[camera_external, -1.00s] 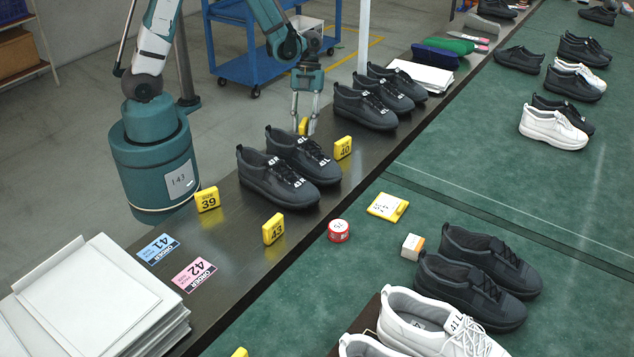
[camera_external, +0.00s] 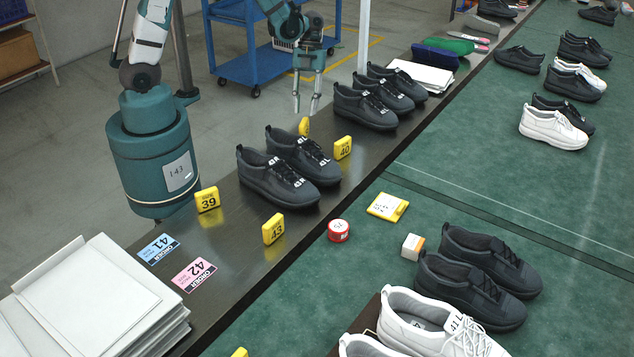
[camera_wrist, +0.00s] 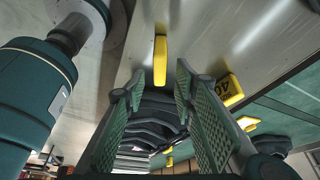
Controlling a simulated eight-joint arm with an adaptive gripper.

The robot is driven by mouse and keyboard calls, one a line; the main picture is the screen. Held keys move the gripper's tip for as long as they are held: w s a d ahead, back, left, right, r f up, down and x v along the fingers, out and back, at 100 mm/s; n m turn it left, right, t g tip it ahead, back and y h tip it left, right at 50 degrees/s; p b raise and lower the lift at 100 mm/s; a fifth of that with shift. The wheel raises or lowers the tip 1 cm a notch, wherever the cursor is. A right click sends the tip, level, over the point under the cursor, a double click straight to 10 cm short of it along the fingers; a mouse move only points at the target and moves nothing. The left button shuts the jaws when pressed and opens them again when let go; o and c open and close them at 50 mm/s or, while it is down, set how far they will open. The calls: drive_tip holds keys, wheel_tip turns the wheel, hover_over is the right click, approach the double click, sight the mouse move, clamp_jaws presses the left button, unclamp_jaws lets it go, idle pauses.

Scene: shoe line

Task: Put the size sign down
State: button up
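A small yellow size sign (camera_external: 304,126) stands upright on the dark ledge behind the black shoe pair marked R and L; the shoes hide its lower part. My gripper (camera_external: 306,107) is open and empty just above it, with its fingers apart. In the wrist view the same sign (camera_wrist: 160,61) stands on edge beyond the fingertips of my gripper (camera_wrist: 156,78), clear of both pads. Its number is not readable. Other yellow signs are 40 (camera_external: 343,148), 39 (camera_external: 208,200) and 43 (camera_external: 273,229), all upright on the ledge.
Order cards 41 (camera_external: 158,248) and 42 (camera_external: 194,274) lie near the front. A blue cart (camera_external: 245,66) stands on the floor behind.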

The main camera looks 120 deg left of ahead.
drive_tip(key=shift+p+v, duration=0.95)
drive_tip(key=shift+v, duration=1.65)
drive_tip(key=shift+d, duration=0.1)
